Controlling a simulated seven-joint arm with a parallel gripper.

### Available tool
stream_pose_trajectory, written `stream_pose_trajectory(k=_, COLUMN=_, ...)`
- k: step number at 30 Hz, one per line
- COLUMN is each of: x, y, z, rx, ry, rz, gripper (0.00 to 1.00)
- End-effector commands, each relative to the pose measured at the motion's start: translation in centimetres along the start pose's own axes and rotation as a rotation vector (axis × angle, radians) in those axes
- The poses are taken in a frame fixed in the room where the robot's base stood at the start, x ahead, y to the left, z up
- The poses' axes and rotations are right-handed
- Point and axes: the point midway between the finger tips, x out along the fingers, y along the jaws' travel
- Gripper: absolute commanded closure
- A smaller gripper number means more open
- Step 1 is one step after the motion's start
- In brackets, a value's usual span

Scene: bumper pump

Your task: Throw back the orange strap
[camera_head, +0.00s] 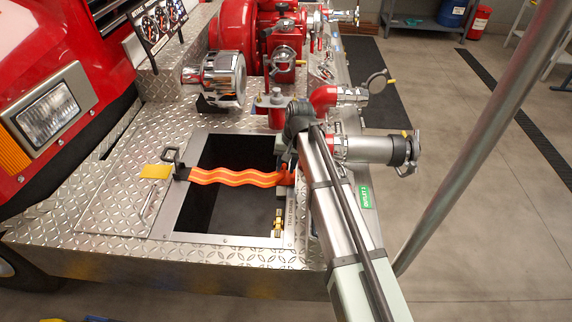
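The orange strap (235,178), with yellow stripes, lies in waves across the open dark compartment in the diamond-plate bumper. Its left end meets a black fitting (181,173) on the compartment's left rim (183,207). Its right end reaches the right rim beside my arm, where a red and dark part shows. My arm comes in from the lower right and bends at a dark joint above the right rim. My gripper is not clearly visible; the arm hides the area at the strap's right end. I cannot tell whether the gripper touches the strap.
A hinged plate lid (112,195) lies to the left, with a yellow label (155,172). A chrome cylinder (214,78) and red pump piping (238,30) stand behind. A capped outlet (375,149) sticks out right of my arm. A grey pole (480,130) crosses the right side.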

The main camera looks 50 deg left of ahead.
Motion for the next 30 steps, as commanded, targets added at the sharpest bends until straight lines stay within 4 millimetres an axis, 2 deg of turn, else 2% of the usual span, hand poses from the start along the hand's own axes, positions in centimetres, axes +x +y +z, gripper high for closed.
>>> stream_pose_trajectory(k=1, x=-0.01, y=0.00, z=0.00, rx=0.000, ry=0.000, rz=0.000, gripper=0.73)
stream_pose_trajectory(k=10, x=-0.02, y=0.00, z=0.00, rx=0.000, ry=0.000, rz=0.000, gripper=1.00)
stream_pose_trajectory(k=30, x=-0.03, y=0.00, z=0.00, rx=0.000, ry=0.000, rz=0.000, gripper=1.00)
